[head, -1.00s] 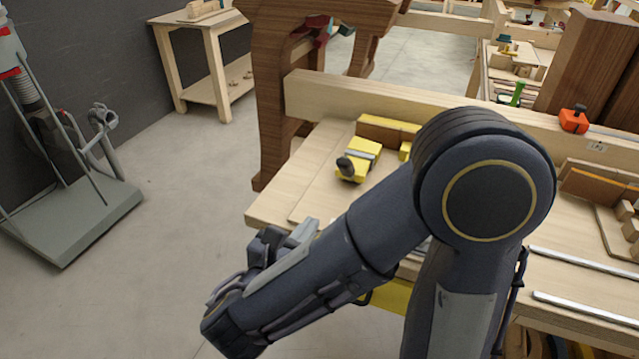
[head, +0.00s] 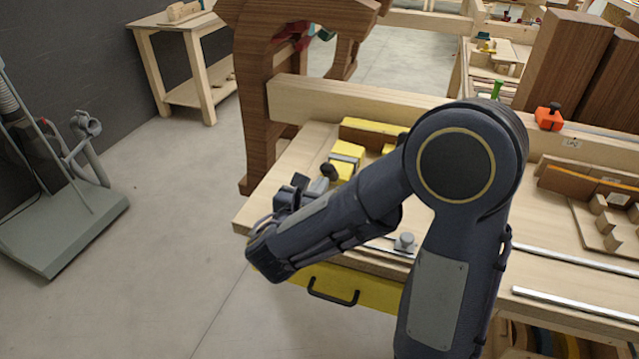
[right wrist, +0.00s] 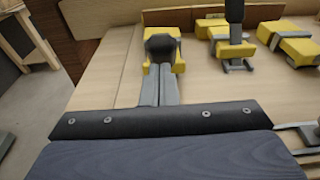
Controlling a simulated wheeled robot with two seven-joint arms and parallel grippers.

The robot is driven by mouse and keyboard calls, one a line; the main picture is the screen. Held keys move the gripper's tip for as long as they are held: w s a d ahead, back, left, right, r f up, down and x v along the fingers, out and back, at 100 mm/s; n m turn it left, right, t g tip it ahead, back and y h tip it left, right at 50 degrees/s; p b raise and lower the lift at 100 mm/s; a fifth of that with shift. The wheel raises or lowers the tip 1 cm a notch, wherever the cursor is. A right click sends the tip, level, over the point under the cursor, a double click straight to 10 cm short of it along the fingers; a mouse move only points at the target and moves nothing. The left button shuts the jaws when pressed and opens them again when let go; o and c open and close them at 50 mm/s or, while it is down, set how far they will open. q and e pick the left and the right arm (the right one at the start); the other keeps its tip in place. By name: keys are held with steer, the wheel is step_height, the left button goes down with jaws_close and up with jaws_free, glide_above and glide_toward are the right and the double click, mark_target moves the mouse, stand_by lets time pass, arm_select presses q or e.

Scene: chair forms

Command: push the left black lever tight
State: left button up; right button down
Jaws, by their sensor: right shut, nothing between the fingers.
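The left black lever (head: 329,170) ends in a dark rounded knob at the front of a yellow clamp (head: 347,152) on the bench. In the right wrist view the black knob (right wrist: 160,46) stands in front of the yellow clamp (right wrist: 178,66). My right gripper (head: 320,186) is shut and empty, its fingertips close to the knob. In the right wrist view its grey fingers (right wrist: 160,72) lie side by side and point at the knob. I cannot tell whether they touch it. My left gripper is not in view.
Another black lever (right wrist: 235,12) stands upright on a yellow clamp to the right. A further yellow clamp (right wrist: 300,48) lies beyond it. A long wooden beam (head: 350,103) bounds the bench behind. A yellow drawer with a black handle (head: 333,292) is below.

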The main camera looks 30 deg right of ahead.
mark_target(327, 162)
stand_by(0.3)
steer(key=shift+d+r+p, duration=0.1)
steer(key=shift+r+p, duration=0.3)
steer(key=shift+p, duration=0.25)
steer(key=w+d+r+g+y+p, duration=0.1)
steer(key=p, duration=0.2)
steer(key=w+d+r+g+y+p, duration=0.1)
steer(key=d+r+p, duration=0.1)
steer(key=p, duration=0.1)
steer(key=shift+w+r, duration=0.2)
steer(key=shift+w, duration=0.1)
steer(key=w+d+b, duration=0.1)
steer(key=w+d, duration=0.6)
steer(key=d, duration=0.1)
steer(key=shift+d+r, duration=0.15)
steer(key=shift+r, duration=0.25)
steer(key=shift+d, duration=0.1)
steer(key=shift+w+r, duration=0.1)
steer(key=shift+r, duration=0.05)
